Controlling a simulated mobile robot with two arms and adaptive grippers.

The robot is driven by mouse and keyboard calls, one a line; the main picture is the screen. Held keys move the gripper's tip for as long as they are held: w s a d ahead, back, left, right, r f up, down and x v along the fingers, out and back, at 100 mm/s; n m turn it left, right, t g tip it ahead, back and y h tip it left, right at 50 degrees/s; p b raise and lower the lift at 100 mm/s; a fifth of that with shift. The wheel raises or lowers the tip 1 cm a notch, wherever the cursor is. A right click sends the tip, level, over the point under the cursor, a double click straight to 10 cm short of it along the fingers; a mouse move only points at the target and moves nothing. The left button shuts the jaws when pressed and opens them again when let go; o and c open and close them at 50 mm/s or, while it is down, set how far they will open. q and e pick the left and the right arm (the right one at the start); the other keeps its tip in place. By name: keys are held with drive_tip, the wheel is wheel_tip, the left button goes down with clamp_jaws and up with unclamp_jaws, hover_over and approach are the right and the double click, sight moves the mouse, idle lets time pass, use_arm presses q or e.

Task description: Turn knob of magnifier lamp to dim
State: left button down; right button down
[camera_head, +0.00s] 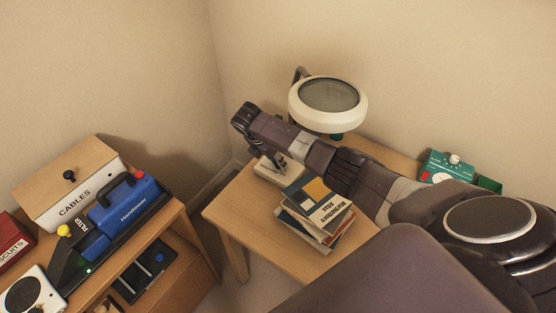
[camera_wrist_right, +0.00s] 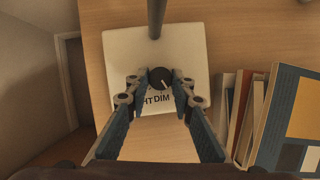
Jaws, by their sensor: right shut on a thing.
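The magnifier lamp (camera_head: 328,103) stands at the back of the wooden table, with a round white head. Its pale base (camera_wrist_right: 120,55) fills the upper middle of the right wrist view, with a dark pole rising from it. A black knob (camera_wrist_right: 160,78) with a pale pointer line sits near the base's front edge. The lettering "DIM" shows below it, with "HT" partly covered to its left. My right gripper (camera_wrist_right: 160,82) has its two fingertips on either side of the knob, shut on it. In the head view my right arm hides the knob. My left gripper is not in view.
A stack of books (camera_head: 315,212) lies on the table (camera_head: 232,212) close beside the lamp base and under my right arm. A green device (camera_head: 447,166) stands at the table's right. A desk with a cables box (camera_head: 75,185) and a blue tool case (camera_head: 125,207) is at left.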

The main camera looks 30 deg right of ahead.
drive_tip(key=m+g+b, duration=0.1)
drive_tip(key=m, duration=0.1)
drive_tip(key=shift+w+f+m, duration=0.1)
drive_tip(key=shift+w+m, duration=0.05)
drive_tip(key=shift+m, duration=0.15)
drive_tip(key=shift+w+m+g+b, duration=0.1)
drive_tip(key=shift+m+g+b, duration=0.4)
drive_tip(key=shift+m+b, duration=0.7)
drive_tip(key=shift+m, duration=0.3)
drive_tip(key=shift+r, duration=0.2)
drive_tip(key=c, duration=1.7)
unclamp_jaws()
drive_tip(key=shift+o, duration=0.2)
drive_tip(key=s+v, duration=0.1)
drive_tip(key=v, duration=0.6)
drive_tip(key=shift+w+r, duration=0.25)
drive_tip(key=shift+w, duration=0.3)
